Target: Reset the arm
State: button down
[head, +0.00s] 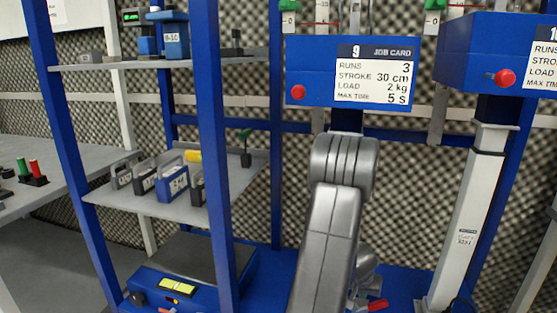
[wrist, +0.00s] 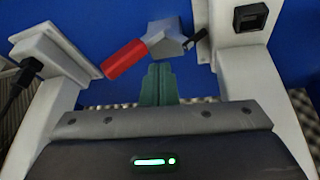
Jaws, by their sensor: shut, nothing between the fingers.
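My gripper shows in the wrist view as two green fingers (wrist: 157,84) pressed together, with nothing between them. Just beyond the fingertips a red handle (wrist: 125,59) joins a grey angular piece (wrist: 170,36) against a blue surface. The fingertips look close to the handle's right end; I cannot tell whether they touch it. In the head view my grey arm reaches down in front of the station with job card 9 (head: 377,73). My fingers are hidden there. A small red piece (head: 377,304) shows low beside my arm, probably the same handle.
White uprights (wrist: 48,50) flank the fingers in the wrist view, the left with a black plug (wrist: 22,75), the right with a black socket (wrist: 250,17). Left in the head view, a blue-framed rack holds labelled weights (head: 173,184). Another white column (head: 468,215) stands right.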

jog(key=shift+d+r+p, duration=0.25)
jog(key=shift+r+p, duration=0.05)
jog(key=shift+p, duration=1.3)
